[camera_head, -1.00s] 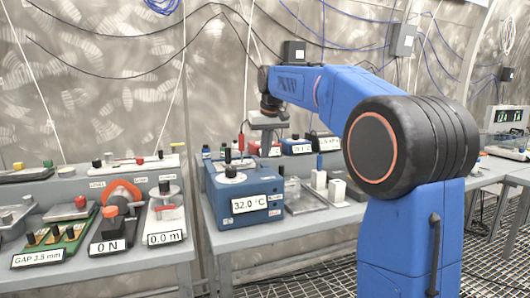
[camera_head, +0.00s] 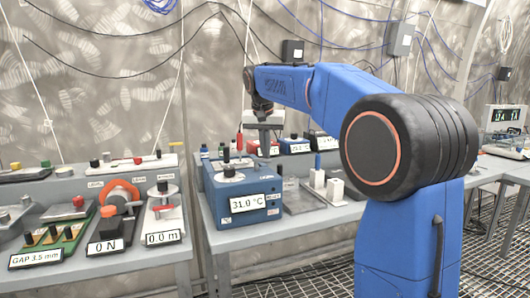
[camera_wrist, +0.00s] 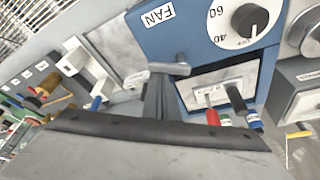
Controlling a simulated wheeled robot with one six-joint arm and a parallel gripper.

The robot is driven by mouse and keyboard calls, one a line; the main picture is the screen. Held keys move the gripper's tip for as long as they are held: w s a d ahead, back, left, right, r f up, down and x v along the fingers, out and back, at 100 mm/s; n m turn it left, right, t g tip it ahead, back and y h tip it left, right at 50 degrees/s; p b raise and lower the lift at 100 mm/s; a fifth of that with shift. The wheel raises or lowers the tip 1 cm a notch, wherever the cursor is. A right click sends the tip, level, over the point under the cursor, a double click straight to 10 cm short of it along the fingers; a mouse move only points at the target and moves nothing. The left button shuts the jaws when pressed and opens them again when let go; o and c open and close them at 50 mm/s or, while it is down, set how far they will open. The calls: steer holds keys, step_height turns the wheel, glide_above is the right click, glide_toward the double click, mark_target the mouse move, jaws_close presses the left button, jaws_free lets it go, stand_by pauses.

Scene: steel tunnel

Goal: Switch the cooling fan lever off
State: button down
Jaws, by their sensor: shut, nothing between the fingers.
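The blue cooling unit (camera_head: 236,188) stands on the middle bench, with a display reading 31.0 °C. In the wrist view its blue top (camera_wrist: 205,50) carries a FAN label (camera_wrist: 158,17) and a black dial (camera_wrist: 249,20). A grey bar-shaped handle (camera_wrist: 172,68), which looks like the fan lever, lies near that label. My gripper (camera_head: 265,154) is shut and empty, low at the unit's right rear side. In the wrist view its dark fingers (camera_wrist: 160,95) end right at the handle; I cannot tell whether they touch. The lever's on/off position is unclear.
Beside the unit is a metal tray (camera_head: 304,200) with white blocks (camera_head: 336,189). Red and blue devices (camera_head: 296,146) stand behind. The left bench holds several instruments, including one reading 0 N (camera_head: 105,246). A grated floor (camera_head: 315,275) lies in front.

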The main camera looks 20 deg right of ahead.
mark_target(263, 159)
steer(key=m, duration=0.3)
steer(key=s+m+g+h, duration=0.1)
steer(key=shift+s+a+m, duration=0.1)
steer(key=shift+a+m, duration=0.2)
steer(key=m, duration=0.1)
steer(key=m+g, duration=0.1)
steer(key=s+m, duration=0.1)
steer(key=m, duration=0.1)
steer(key=shift+a+h, duration=0.4)
steer(key=shift+w+a, duration=0.3)
steer(key=shift+w, duration=0.45)
steer(key=d, duration=0.4)
steer(key=shift+w, duration=0.25)
steer(key=w+v, duration=0.1)
steer(key=v, duration=0.9)
steer(key=shift+s, duration=0.2)
